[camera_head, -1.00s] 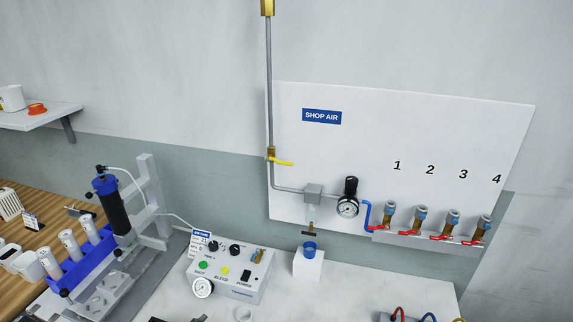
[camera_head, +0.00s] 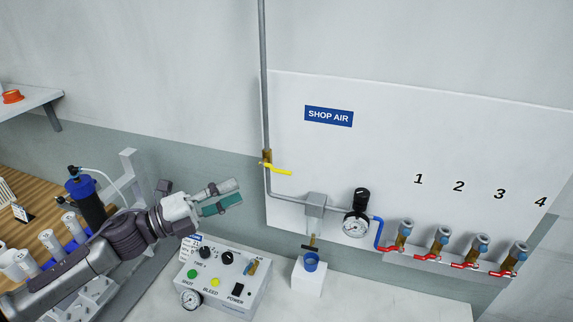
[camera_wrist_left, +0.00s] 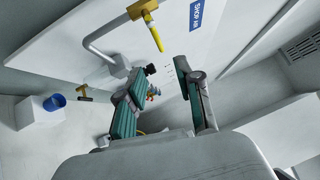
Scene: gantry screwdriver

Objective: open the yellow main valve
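The yellow main valve handle (camera_head: 278,170) sticks out to the right from a brass valve body (camera_head: 266,157) on the grey vertical pipe, at the left edge of the white SHOP AIR panel. The handle lies crosswise to the pipe. My left gripper (camera_head: 236,192) is to the left of the handle and a little lower in the picture, apart from it. In the left wrist view the gripper (camera_wrist_left: 158,110) has its two fingers spread with nothing between them, and the yellow handle (camera_wrist_left: 153,32) shows beyond the fingertips. My right gripper is not in view.
A control box (camera_head: 225,278) with knobs and a gauge stands below my left arm. A blue cup (camera_head: 311,262) sits on a white block (camera_head: 308,280) under the filter. A regulator gauge (camera_head: 355,225) and several red-handled valves (camera_head: 391,249) lie to the right.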

